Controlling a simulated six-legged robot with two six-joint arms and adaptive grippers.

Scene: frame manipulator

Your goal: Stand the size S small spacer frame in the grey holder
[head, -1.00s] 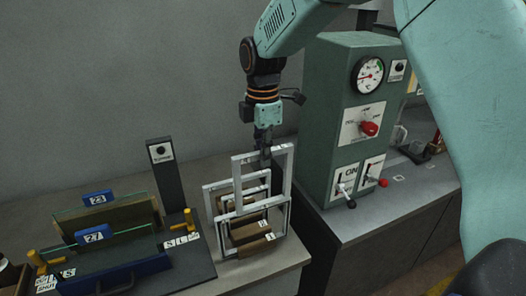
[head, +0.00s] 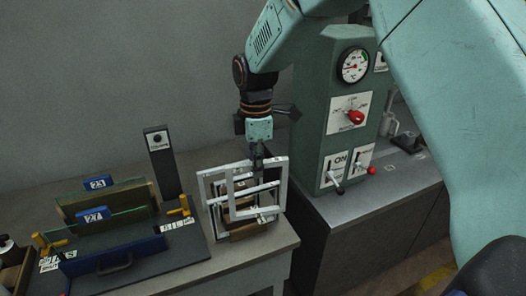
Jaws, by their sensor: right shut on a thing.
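My right gripper (head: 257,163) is shut on the top of a pale grey rectangular spacer frame (head: 284,185). The frame hangs in front of and overlaps other pale frames (head: 201,192) at the holder, so their outlines are hard to part. The holder (head: 250,230), with brown slotted blocks, stands on the right end of the bench. The held frame's lower part is at the blocks; I cannot tell whether it touches them or sits in a slot. Its size mark is too small to read. My left gripper is not in view.
Left of the holder is a dark fixture (head: 140,262) with glass panes, blue tags 23 and 27 and yellow clamps (head: 179,206). A dark post (head: 161,165) stands behind it. A green control cabinet (head: 312,120) with gauge and levers stands close on the right.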

